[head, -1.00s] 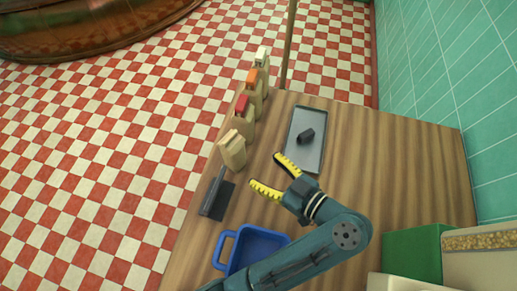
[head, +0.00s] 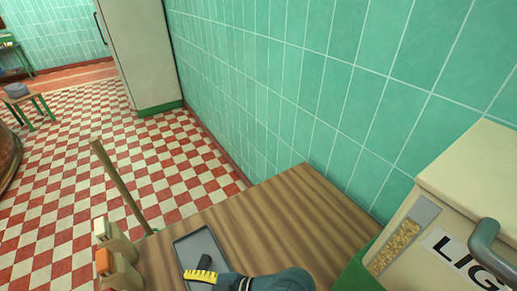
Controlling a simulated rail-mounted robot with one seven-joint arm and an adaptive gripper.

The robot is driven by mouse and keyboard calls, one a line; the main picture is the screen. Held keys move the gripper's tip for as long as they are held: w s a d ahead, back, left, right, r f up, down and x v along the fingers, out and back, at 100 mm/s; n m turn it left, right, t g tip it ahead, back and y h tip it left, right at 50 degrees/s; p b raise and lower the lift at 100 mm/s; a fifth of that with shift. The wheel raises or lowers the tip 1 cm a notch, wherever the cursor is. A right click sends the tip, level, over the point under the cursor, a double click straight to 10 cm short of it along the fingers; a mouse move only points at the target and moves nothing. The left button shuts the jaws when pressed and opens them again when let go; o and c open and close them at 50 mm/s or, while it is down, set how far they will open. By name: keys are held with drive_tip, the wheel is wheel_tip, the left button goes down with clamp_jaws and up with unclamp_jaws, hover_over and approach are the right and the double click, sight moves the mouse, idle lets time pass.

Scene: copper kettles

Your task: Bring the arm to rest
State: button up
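My gripper (head: 201,274) is at the bottom edge of the head view, over the near part of the wooden table. One yellow ribbed finger shows, and it points left. The other finger is not visible, so I cannot tell how far the gripper is open. A grey tray (head: 196,242) lies flat on the table just beyond the finger. A small dark object (head: 205,262) is in the tray, right behind the finger. I cannot tell whether they touch.
Bags with white (head: 101,228) and orange (head: 104,262) tops stand at the table's left edge. A wooden pole (head: 120,188) rises beyond them. At right, a cream box (head: 460,200) with a grey handle stands near the tiled wall (head: 300,80). The table's middle (head: 290,230) is clear.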

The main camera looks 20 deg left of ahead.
drive_tip(key=w+d+r+m+t+h, duration=0.5)
drive_tip(key=w+d+r+m+t, duration=0.5)
drive_tip(key=w+d+r+t, duration=0.4)
drive_tip(key=s+d+r+m+t+h, duration=0.4)
drive_tip(key=d+r+m+t, duration=0.25)
drive_tip(key=r, duration=0.35)
drive_tip(key=s+d+r+m+t+h, duration=0.45)
drive_tip(key=d+r+m, duration=0.2)
drive_tip(key=r, duration=0.25)
wheel_tip(320, 180, up, 39)
drive_tip(key=w+p, duration=0.1)
drive_tip(key=p, duration=3.7)
drive_tip(key=shift+f, duration=0.2)
drive_tip(key=shift+f, duration=0.1)
